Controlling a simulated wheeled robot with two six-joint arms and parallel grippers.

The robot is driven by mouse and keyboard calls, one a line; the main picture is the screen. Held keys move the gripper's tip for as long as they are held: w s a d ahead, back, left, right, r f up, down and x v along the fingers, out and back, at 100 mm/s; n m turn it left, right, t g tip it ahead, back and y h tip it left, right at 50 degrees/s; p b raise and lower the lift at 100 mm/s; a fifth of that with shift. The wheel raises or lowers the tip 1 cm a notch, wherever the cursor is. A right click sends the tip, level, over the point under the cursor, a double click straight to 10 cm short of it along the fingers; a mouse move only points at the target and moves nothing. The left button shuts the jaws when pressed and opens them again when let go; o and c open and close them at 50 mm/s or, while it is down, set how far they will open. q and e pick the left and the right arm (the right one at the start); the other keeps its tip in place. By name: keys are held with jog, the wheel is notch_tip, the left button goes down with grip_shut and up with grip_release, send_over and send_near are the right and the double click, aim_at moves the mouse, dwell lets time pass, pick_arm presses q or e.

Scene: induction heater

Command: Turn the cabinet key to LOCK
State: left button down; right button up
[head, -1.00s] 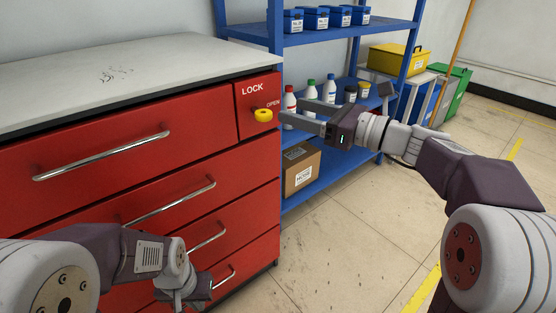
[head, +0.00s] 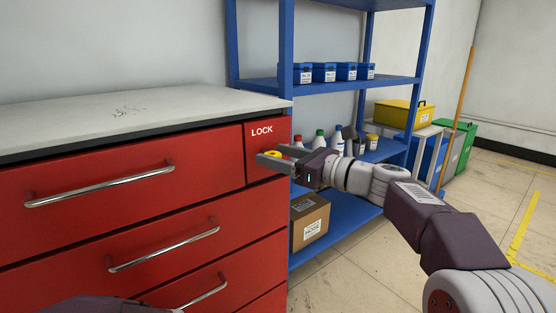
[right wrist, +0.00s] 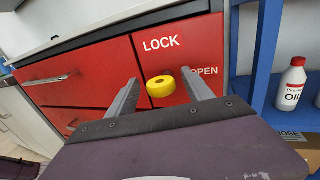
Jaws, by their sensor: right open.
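The yellow cabinet key (head: 272,154) sits in the small red lock panel (head: 255,170) at the cabinet's upper right. In the right wrist view the key (right wrist: 161,88) is a thick yellow ring-like grip. It lies below the word LOCK and left of the word OPEN; its exact turn angle is hard to tell. My right gripper (head: 267,153) is open at the panel, and its fingers partly hide the key in the head view. In the right wrist view the key shows between the two spread fingers (right wrist: 160,80), with gaps on both sides.
The red cabinet's drawers have protruding metal handles (head: 100,186) left of the panel. A blue shelf (head: 350,220) with bottles and a cardboard box (head: 309,222) stands close on the right. Open floor lies at the right.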

grip_shut()
